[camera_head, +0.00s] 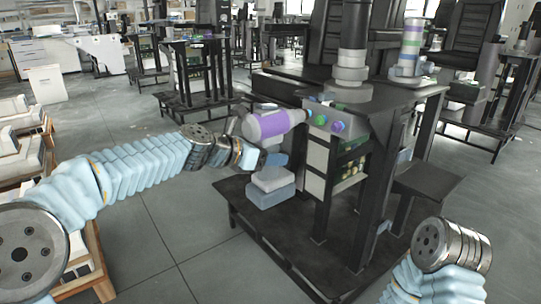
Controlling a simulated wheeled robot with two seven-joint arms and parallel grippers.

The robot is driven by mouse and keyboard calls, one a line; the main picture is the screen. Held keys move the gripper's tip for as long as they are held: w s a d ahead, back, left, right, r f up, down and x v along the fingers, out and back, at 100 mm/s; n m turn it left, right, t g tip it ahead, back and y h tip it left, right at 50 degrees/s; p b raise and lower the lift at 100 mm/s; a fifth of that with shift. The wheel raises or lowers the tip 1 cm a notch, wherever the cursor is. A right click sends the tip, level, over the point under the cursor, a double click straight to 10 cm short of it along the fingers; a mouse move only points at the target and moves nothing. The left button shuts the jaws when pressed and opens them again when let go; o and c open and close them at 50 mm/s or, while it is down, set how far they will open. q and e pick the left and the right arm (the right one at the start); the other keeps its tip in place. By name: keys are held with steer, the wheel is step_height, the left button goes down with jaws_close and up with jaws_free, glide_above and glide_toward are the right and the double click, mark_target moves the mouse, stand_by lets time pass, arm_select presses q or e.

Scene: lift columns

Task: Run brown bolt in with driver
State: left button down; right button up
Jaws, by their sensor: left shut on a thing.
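My left gripper (248,150) is shut on the driver, around its handle just below the body. The driver (270,124) has a purple and white body and a blue-grey base (270,188). It is upright, with its nose pointing right at the upper left edge of the bolt panel (327,118). I cannot tell whether the tip touches. A green bolt head (320,118) and a purple one (337,127) show on the panel. I cannot make out the brown bolt; the driver's nose may hide it. My right gripper is out of view; only its arm shows at the lower right.
The panel belongs to a dark stand with a black column (353,45) and a low black platform (290,245). A striped cylinder (410,45) stands on the tabletop. Wooden racks with white boxes (20,115) line the left. The grey floor (170,235) between is clear.

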arm_select(q)
steer(key=shift+w+d+r+p, duration=0.15)
steer(key=shift+w+d+p, duration=0.15)
steer(key=shift+d+p, duration=0.1)
stand_by(0.8)
stand_by(0.5)
steer(key=shift+w+d+p, duration=0.4)
steer(key=shift+d+p, duration=0.15)
steer(key=shift+p, duration=2.1)
stand_by(3.7)
